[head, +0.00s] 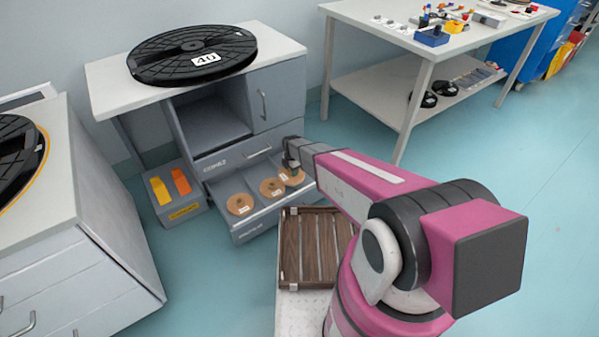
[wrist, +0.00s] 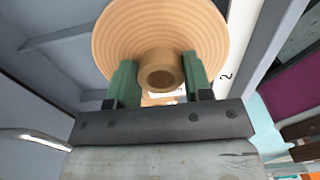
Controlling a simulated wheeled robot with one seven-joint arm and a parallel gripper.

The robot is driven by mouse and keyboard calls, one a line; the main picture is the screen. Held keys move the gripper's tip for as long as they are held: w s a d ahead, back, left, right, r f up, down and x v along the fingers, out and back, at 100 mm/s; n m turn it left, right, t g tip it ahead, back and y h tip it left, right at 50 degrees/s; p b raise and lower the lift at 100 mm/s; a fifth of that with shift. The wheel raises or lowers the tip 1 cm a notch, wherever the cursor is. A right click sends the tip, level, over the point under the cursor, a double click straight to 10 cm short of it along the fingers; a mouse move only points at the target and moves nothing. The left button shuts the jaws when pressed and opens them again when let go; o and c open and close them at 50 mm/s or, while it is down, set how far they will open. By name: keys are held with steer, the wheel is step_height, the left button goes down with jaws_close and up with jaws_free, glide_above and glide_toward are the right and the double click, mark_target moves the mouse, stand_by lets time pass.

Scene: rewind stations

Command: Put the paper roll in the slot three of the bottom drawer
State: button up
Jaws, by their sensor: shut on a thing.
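The bottom drawer (head: 245,229) of the grey cabinet is pulled open. One tan paper roll (head: 239,204) lies at its left and another paper roll (head: 271,188) lies in its middle. A third paper roll (head: 293,178) is at the drawer's right end, right under my gripper (head: 291,164). In the wrist view my gripper (wrist: 157,82) has its green fingers shut on the core of this paper roll (wrist: 160,28). I cannot tell whether the held roll touches the drawer floor. A white label with a "2" shows beside it; other slot marks are partly hidden.
A closed drawer (head: 237,159) is above the open one. A box with yellow and orange items (head: 181,211) stands left of the cabinet. A brown slatted crate (head: 313,248) is just in front of the drawer. A white table (head: 390,36) stands at the back right.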

steer(key=w+d+f, duration=0.1)
steer(key=w+f, duration=0.1)
steer(key=w, duration=0.1)
steer(key=w+d+f, duration=0.2)
steer(key=w, duration=0.1)
steer(key=w+d+f, duration=0.2)
steer(key=w, duration=0.1)
steer(key=shift+w+d+f, duration=0.1)
steer(key=shift+d+f, duration=0.1)
steer(key=shift+d, duration=0.05)
steer(key=shift+f, duration=2)
steer(key=shift+f, duration=0.1)
steer(key=o, duration=1.1)
